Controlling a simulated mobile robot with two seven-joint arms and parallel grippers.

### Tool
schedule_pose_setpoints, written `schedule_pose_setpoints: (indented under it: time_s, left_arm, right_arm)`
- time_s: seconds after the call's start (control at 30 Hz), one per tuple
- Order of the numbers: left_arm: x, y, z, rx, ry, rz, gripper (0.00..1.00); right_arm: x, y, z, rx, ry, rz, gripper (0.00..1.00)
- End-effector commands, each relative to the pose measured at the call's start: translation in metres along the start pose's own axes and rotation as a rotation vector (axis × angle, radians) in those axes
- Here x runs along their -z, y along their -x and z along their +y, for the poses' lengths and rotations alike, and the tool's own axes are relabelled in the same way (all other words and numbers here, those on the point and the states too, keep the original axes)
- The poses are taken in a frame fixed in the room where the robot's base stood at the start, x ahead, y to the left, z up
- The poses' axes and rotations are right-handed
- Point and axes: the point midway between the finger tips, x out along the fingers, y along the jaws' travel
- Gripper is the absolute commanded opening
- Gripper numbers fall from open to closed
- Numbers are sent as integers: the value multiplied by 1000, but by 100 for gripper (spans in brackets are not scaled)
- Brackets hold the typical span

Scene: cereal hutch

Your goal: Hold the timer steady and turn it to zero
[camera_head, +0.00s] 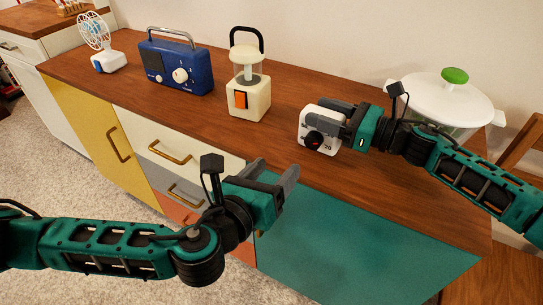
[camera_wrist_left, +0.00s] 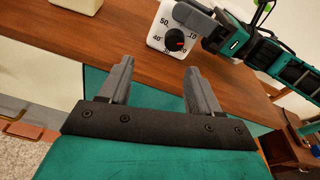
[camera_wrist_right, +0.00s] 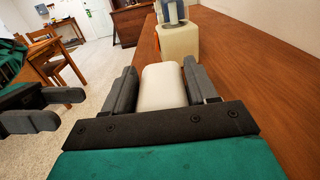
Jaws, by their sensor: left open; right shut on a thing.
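The timer (camera_head: 320,130) is a white box with a black dial (camera_head: 313,141) and printed numbers, standing on the wooden top. The dial also shows in the left wrist view (camera_wrist_left: 174,40), with a red mark on it. My right gripper (camera_head: 337,112) is shut on the timer from the right side. In the right wrist view the timer's white body (camera_wrist_right: 163,85) sits between the fingers. My left gripper (camera_head: 275,182) is open and empty, in front of the cabinet and below the timer in the picture. Its fingers (camera_wrist_left: 158,80) point toward the dial, apart from it.
A lidded pot (camera_head: 440,100) stands behind my right arm. The wooden top (camera_head: 200,112) is clear in front of the lantern.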

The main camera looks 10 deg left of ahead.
Motion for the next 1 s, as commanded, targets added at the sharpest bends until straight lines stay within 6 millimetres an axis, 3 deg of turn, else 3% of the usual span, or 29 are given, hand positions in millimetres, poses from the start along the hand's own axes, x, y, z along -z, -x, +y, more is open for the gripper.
schedule_pose_setpoints:
  time_s: [0.53,1.0]
  left_arm:
    - [-33,7,-6,44,150,226,63]
    - [-40,13,-12,72,181,281,63]
  right_arm:
    - [0,0,0,0,0,0,20]
    - [0,0,0,0,0,0,20]
